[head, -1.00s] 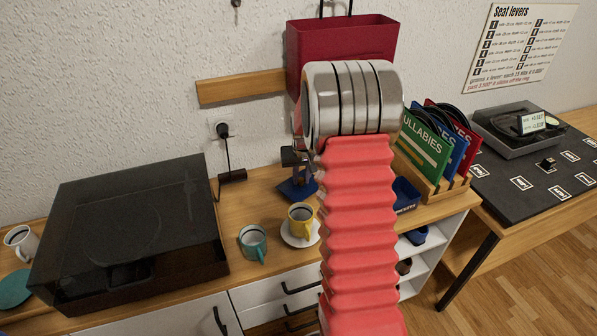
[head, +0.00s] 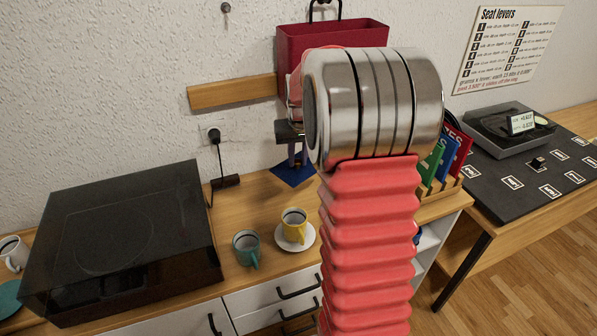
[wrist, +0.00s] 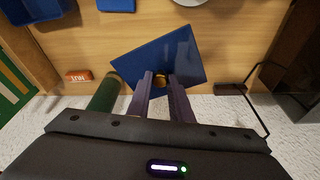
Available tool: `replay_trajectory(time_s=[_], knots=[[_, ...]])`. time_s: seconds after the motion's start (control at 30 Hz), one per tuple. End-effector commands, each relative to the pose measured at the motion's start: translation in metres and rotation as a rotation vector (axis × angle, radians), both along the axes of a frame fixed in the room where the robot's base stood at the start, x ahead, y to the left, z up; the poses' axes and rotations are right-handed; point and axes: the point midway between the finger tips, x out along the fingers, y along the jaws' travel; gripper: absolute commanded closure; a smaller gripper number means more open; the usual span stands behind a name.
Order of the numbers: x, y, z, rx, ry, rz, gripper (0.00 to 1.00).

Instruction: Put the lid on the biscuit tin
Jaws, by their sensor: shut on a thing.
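The lid is a flat blue square plate with a gold knob. In the wrist view the lid (wrist: 143,62) lies turned under my gripper (wrist: 161,80), whose two fingers are shut on the knob. In the head view the lid (head: 291,173) shows near the wall, below my gripper (head: 292,133), which is partly hidden by my arm. Its height above the sideboard is hard to tell. A dark blue open box, apparently the biscuit tin (wrist: 38,10), is at the top left of the wrist view. In the head view my arm hides it.
A yellow cup (head: 293,222) on a saucer and a teal cup (head: 246,247) stand in front of the lid. A black adapter (head: 226,182) is left of it. A green cylinder (wrist: 105,94) and orange box (wrist: 77,76) are beside the fingers.

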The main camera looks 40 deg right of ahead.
Motion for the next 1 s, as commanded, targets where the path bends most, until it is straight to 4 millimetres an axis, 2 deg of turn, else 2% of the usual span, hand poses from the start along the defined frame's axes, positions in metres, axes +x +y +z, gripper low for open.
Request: replay_trajectory(time_s=[0.1, 0.23, 1.0], knots=[[0.000, 0.000, 0.012, 0.000, -0.001, 0.000, 1.00], [0.000, 0.000, 0.017, 0.000, 0.000, 0.000, 1.00], [0.000, 0.000, 0.017, 0.000, 0.000, 0.001, 1.00]])
